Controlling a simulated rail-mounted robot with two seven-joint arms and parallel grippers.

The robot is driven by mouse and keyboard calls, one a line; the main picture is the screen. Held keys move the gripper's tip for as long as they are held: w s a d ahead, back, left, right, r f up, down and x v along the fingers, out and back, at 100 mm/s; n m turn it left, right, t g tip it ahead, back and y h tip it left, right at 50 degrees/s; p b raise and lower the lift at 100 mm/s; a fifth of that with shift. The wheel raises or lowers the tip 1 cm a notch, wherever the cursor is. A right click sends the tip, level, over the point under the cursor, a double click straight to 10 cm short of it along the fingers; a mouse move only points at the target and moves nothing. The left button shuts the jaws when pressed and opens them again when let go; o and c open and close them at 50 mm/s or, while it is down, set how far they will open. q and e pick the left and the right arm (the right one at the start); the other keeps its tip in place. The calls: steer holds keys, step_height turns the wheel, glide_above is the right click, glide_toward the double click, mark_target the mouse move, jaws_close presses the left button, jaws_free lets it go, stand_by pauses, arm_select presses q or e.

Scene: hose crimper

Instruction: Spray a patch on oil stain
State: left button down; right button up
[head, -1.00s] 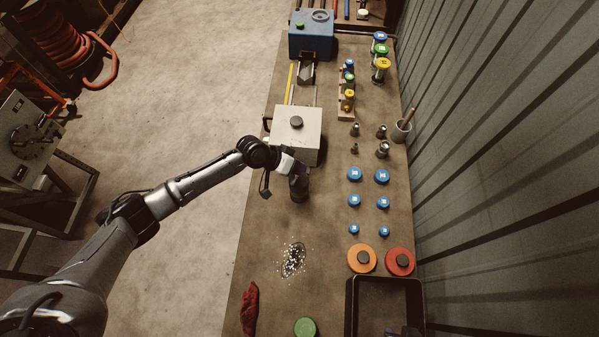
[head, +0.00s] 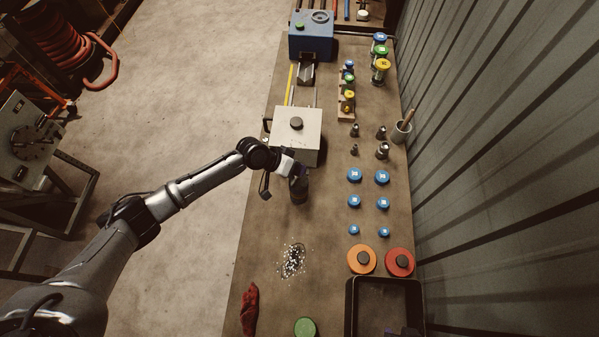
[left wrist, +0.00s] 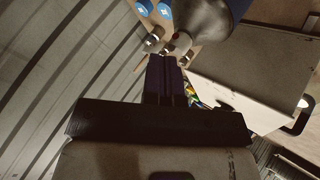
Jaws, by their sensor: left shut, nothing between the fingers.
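The oil stain (head: 292,261) is a dark patch with white specks on the bench. A dark upright can or bottle (head: 299,190) stands behind it, beside the white box. My left gripper (head: 302,173) is at the top of this bottle, with its fingers shut on nothing; whether it touches the bottle I cannot tell. In the left wrist view the dark fingers (left wrist: 165,75) are together, and a dark rounded body (left wrist: 205,15) shows just beyond them. A dark purple piece, perhaps the tip of my right gripper (head: 402,332), shows at the bottom edge; its fingers are not clear.
A red rag (head: 249,308) and a green disc (head: 305,327) lie near the stain. A white box (head: 297,140) stands behind the bottle. Blue caps (head: 355,174), orange (head: 361,259) and red discs (head: 399,263) and a black tray (head: 349,310) line the right side.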

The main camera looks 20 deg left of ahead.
arm_select(q)
step_height(320, 180, up, 6)
steer(key=p, duration=0.5)
stand_by(0.4)
stand_by(0.6)
